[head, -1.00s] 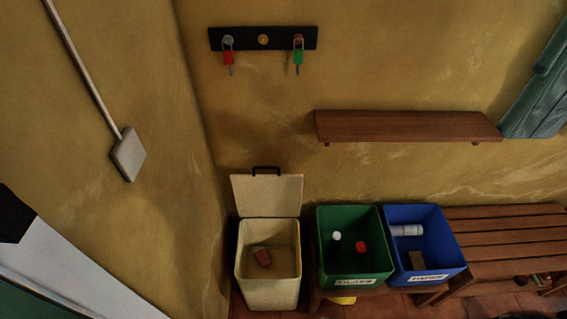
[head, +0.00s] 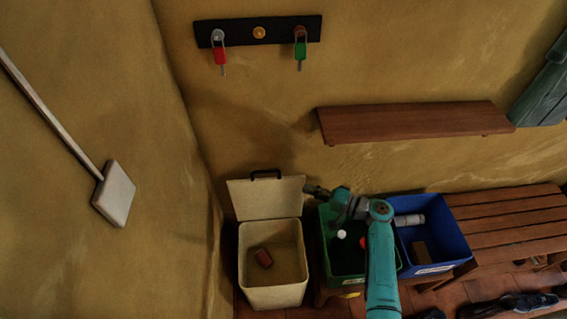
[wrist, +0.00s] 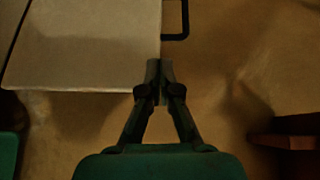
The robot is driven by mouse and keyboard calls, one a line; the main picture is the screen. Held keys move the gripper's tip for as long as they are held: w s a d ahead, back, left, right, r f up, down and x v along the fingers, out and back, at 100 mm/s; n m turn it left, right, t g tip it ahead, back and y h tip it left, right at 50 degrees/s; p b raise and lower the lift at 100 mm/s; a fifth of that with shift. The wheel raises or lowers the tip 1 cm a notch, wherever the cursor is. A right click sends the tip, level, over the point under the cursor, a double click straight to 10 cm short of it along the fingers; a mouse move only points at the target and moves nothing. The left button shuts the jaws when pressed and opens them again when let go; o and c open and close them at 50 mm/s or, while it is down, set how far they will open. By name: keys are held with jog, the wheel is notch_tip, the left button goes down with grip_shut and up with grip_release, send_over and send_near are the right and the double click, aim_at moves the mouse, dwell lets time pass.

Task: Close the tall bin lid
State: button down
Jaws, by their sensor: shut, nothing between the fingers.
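The tall cream bin (head: 272,297) stands at the left of the row of bins. Its lid (head: 262,202) is open, standing up at the back, with a black handle (head: 265,174) on its top edge. My gripper (head: 310,189) is shut and empty, just right of the lid's upper right edge. In the wrist view, the shut fingertips (wrist: 160,72) overlap a corner of the lid (wrist: 85,50), with the handle (wrist: 184,20) above; I cannot tell whether they touch.
A green bin (head: 345,281) and a blue bin (head: 440,262) with small items stand to the right, beside a slatted wooden bench (head: 510,230). My arm passes over the green bin. A wooden shelf (head: 415,121) and a key rack (head: 280,28) hang on the wall above.

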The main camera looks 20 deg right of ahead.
jog(key=w+a+r, duration=0.1)
jog(key=w+a, duration=0.1)
jog(key=w, duration=0.2)
jog(key=w+a+r+y, duration=0.1)
jog(key=w+a, duration=0.1)
jog(key=w, duration=0.3)
jog(key=shift+w+a+r, duration=0.15)
jog(key=shift+a+r, duration=0.1)
jog(key=shift+a, duration=0.1)
